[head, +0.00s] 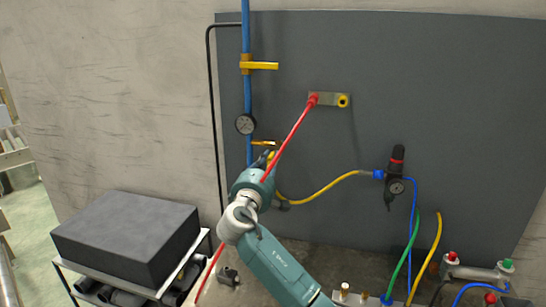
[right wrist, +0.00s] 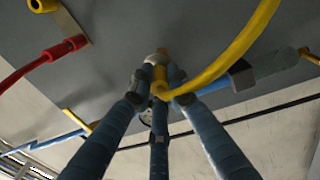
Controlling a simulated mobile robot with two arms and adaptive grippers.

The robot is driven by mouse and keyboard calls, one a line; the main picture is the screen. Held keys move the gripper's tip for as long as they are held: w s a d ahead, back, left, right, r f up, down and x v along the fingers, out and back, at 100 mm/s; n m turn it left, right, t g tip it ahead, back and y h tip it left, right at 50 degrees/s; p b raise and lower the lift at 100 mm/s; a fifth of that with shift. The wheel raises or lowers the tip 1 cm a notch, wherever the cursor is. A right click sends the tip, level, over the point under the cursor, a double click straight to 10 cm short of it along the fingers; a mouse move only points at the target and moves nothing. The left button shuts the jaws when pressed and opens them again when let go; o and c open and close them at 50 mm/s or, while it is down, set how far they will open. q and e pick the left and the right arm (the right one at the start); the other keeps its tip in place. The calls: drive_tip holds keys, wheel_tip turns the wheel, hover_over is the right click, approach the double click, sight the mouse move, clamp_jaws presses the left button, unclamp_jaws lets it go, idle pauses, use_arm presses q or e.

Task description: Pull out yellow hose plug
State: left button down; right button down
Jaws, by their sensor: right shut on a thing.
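My right gripper (head: 270,158) is up at the dark wall panel, beside the blue pipe. In the right wrist view its blue fingers (right wrist: 158,88) are shut around the yellow hose plug (right wrist: 159,76). The yellow hose (right wrist: 235,52) bends away from the plug. In the head view the yellow hose (head: 325,188) runs right to a blue fitting on the regulator. The fingers and wrist hide most of the plug in the head view, and I cannot tell whether it is still seated. My left gripper is out of view.
The blue pipe (head: 247,95) carries a gauge (head: 245,124) and yellow valve handle (head: 262,66). A black regulator (head: 396,175) is right; a dark box (head: 125,235) sits lower left.

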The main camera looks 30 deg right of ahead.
drive_tip(key=shift+s+a, duration=0.35)
drive_tip(key=shift+a, duration=0.15)
idle(0.7)
drive_tip(key=shift+r+p+v, duration=0.1)
drive_tip(key=shift+p+v, duration=0.2)
drive_tip(key=shift+v, duration=0.85)
drive_tip(key=shift+r+p+v, duration=0.15)
drive_tip(key=shift+p+v, duration=0.1)
drive_tip(key=shift+v, duration=0.95)
